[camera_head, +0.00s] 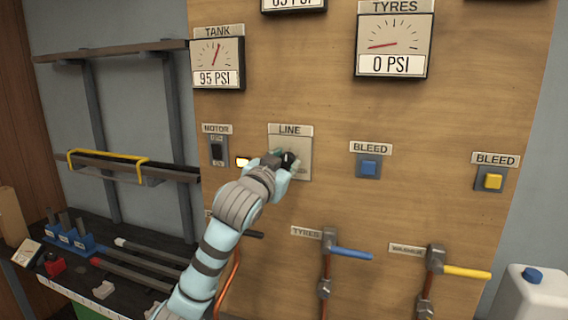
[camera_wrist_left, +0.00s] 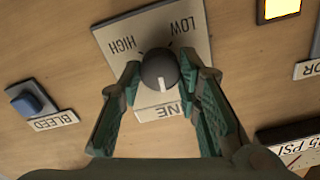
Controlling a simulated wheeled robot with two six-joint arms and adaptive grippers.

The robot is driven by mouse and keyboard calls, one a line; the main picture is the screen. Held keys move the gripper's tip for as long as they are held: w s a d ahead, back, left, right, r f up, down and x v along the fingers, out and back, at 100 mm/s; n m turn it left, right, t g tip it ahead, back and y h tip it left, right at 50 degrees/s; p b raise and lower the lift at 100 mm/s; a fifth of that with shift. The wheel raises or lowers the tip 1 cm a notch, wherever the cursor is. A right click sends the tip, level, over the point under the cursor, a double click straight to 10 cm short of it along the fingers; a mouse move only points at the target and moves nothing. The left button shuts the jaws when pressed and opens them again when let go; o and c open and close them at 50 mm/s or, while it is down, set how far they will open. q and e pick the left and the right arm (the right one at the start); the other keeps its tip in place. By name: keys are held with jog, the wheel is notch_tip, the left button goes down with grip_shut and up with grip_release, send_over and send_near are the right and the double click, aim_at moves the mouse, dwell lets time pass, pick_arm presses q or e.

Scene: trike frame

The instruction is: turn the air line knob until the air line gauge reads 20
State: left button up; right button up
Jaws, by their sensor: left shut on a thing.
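The air line knob is a dark round dial with a white pointer mark (camera_wrist_left: 160,72). It sits on a plate marked LINE (camera_head: 303,143), with HIGH and LOW printed on it in the left wrist view. My left gripper (camera_head: 284,160) is shut on the knob, one green finger on each side in the left wrist view (camera_wrist_left: 160,78). In the head view the gripper hides most of the knob. A gauge (camera_head: 293,4) above is cut off by the top edge; its readout looks like 65 PSI, and its name is out of view. My right gripper is not in view.
The TANK gauge (camera_head: 217,63) reads 95 PSI and the TYRES gauge (camera_head: 394,45) reads 0 PSI. A MOTOR switch (camera_head: 218,150) is left of the plate, with a lit amber lamp (camera_head: 243,162) between. Blue (camera_head: 369,168) and yellow (camera_head: 493,181) BLEED buttons are to the right.

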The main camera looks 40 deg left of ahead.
pick_arm(q)
jog(key=shift+n, duration=0.4)
jog(key=n+b, duration=0.1)
jog(key=n, duration=0.3)
jog(key=n+b, duration=0.1)
jog(key=n, duration=0.3)
jog(key=shift+n+b, duration=0.4)
jog(key=n+b, duration=0.3)
jog(key=n, duration=0.2)
jog(key=shift+f, duration=0.15)
jog(key=shift+n+b, duration=1.55)
jog(key=shift+n, duration=1.25)
jog(key=o, duration=1.1)
jog(key=shift+o, duration=0.2)
jog(key=shift+s, duration=0.1)
